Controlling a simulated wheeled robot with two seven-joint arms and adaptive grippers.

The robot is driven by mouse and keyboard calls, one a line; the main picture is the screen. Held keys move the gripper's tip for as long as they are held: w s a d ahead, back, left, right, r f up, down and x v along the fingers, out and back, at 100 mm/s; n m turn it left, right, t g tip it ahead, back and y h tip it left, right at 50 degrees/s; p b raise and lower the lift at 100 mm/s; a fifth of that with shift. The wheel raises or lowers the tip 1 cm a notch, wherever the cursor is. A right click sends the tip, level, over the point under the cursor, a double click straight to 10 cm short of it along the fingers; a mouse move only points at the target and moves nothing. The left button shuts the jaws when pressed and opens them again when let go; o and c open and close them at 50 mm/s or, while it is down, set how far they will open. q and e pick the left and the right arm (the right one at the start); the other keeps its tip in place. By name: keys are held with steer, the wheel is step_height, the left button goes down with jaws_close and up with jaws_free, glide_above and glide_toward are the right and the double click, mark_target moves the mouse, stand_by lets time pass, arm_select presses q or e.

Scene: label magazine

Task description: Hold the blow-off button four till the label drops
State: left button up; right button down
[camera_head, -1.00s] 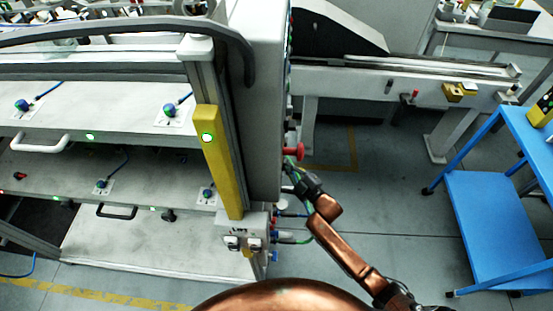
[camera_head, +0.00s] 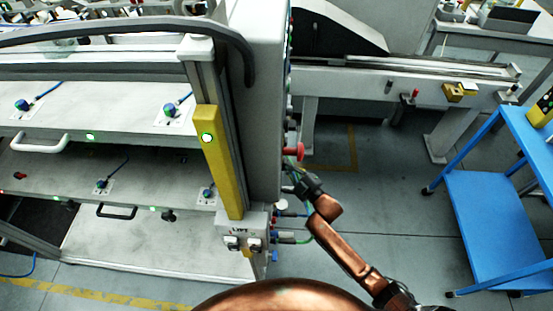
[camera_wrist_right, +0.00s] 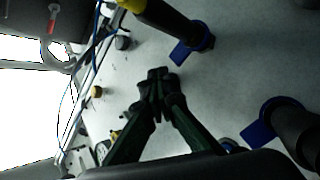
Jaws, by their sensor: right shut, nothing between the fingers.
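My right gripper (camera_wrist_right: 158,82) is shut and empty in the right wrist view, its dark green fingertips together in front of a pale panel. A yellow-topped round knob (camera_wrist_right: 97,91) and a dark round knob (camera_wrist_right: 123,43) are on the panel to the left of the fingertips. I cannot tell whether the tips touch the panel, nor which control is blow-off button four. In the head view my right arm reaches to the side of the grey machine cabinet (camera_head: 262,110), below a red button (camera_head: 294,152). No label can be made out. My left gripper is out of view.
In the right wrist view, a dark cylinder with a blue tag (camera_wrist_right: 184,52) stands close above right of the fingers, another blue tag (camera_wrist_right: 258,132) at lower right. A blue cart (camera_head: 490,215) stands at right in the head view. Floor between it and the cabinet is clear.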

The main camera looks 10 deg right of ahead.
steer(key=shift+s+d, duration=0.25)
steer(key=shift+d, duration=0.55)
steer(key=d, duration=0.2)
steer(key=s+d+p, duration=0.1)
steer(key=d, duration=0.2)
steer(key=shift+s, duration=0.2)
steer(key=shift+a, duration=0.1)
stand_by(0.3)
